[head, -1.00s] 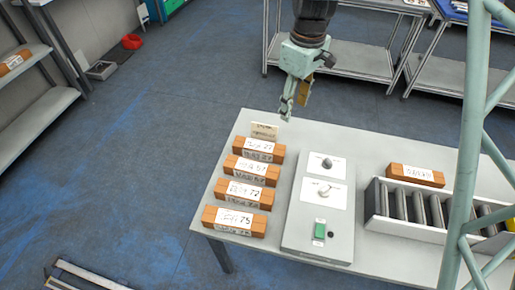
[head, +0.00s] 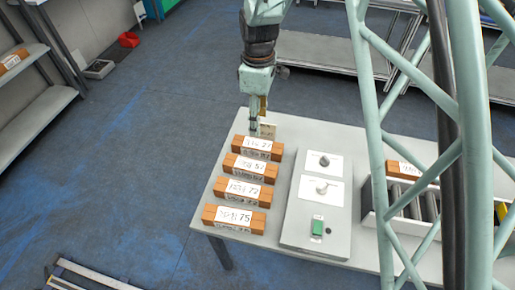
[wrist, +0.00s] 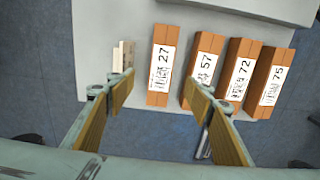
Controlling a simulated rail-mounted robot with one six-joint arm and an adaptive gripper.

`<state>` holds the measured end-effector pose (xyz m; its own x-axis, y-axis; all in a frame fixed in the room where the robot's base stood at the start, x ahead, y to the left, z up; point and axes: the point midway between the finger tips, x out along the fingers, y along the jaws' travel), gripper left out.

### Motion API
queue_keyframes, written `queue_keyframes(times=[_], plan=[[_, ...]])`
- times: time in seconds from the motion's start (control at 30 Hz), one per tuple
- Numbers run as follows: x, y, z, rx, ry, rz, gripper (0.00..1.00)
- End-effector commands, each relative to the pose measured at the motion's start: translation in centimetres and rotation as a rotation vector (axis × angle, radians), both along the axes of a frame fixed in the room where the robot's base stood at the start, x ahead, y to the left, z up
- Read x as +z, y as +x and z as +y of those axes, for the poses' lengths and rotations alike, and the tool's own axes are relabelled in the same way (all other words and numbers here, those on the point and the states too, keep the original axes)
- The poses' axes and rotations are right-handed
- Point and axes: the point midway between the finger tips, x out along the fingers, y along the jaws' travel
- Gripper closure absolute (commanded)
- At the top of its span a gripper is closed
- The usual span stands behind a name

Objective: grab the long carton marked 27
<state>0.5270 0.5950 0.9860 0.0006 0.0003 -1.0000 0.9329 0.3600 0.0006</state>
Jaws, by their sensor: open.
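The long carton marked 27 (head: 258,148) is orange-brown with a white label and lies at the far end of a row of cartons on the table. In the wrist view the carton marked 27 (wrist: 162,66) lies ahead of my gripper, between the lines of its two fingers. My gripper (head: 258,126) is above the far edge of the table, close behind the carton. In the wrist view my gripper (wrist: 158,92) is open, its wooden-looking pads apart and nothing between them.
Cartons marked 57 (head: 249,169), 72 (head: 243,191) and 75 (head: 234,219) lie nearer in the row. A small pale block (wrist: 123,58) stands beside carton 27, near the left finger.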

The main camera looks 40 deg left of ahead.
Motion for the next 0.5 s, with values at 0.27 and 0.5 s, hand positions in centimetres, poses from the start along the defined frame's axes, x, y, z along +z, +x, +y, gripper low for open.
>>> queue_keyframes(times=[0.27, 0.5], plan=[[-2.2, 0.0, -0.1, -0.001, -0.002, 0.002, 0.52], [-5.2, -0.1, -0.1, -0.001, -0.002, 0.002, 0.52]])
